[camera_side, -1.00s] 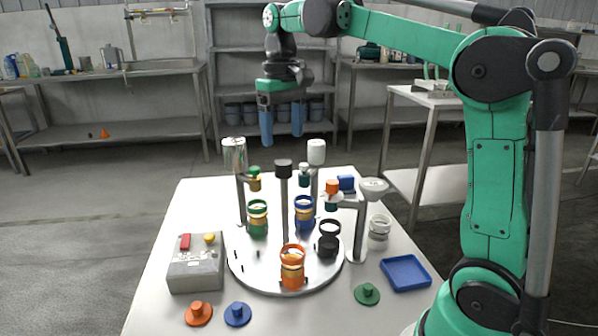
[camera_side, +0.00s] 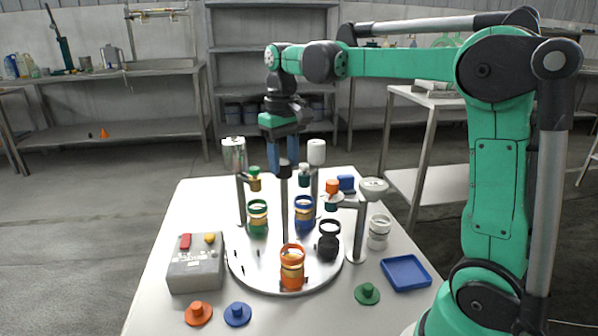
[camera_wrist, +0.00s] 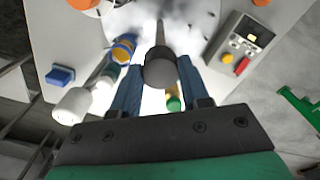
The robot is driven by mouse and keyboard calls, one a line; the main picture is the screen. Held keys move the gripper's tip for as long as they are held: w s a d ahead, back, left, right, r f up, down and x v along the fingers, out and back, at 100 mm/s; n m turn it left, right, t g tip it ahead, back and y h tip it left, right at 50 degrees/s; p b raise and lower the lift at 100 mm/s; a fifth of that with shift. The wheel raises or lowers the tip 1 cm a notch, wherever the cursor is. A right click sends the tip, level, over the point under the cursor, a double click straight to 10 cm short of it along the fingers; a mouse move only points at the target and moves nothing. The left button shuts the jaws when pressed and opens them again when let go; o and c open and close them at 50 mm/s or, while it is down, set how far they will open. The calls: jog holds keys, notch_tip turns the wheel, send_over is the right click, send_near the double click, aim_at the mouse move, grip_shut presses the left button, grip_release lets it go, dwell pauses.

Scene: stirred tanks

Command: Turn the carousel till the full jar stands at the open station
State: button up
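The carousel (camera_side: 262,272) is a pale round plate with a central post topped by a black knob (camera_side: 284,169). On it stand a green jar (camera_side: 257,217), a blue jar (camera_side: 304,214), a black jar (camera_side: 329,241) and an orange jar (camera_side: 292,268). I cannot tell which jar is full. A silver can (camera_side: 234,155), a white cylinder (camera_side: 316,152) and a white funnel (camera_side: 373,187) sit on stands around the plate.
A grey control box (camera_side: 195,268) with red and yellow buttons stands left. Orange (camera_side: 198,314), blue (camera_side: 237,315) and green (camera_side: 367,294) lids lie in front. A blue tray (camera_side: 405,272), a white jar (camera_side: 379,232) and a blue block (camera_side: 346,184) stand right.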

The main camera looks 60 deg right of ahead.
grip_shut()
dwell(1.1)
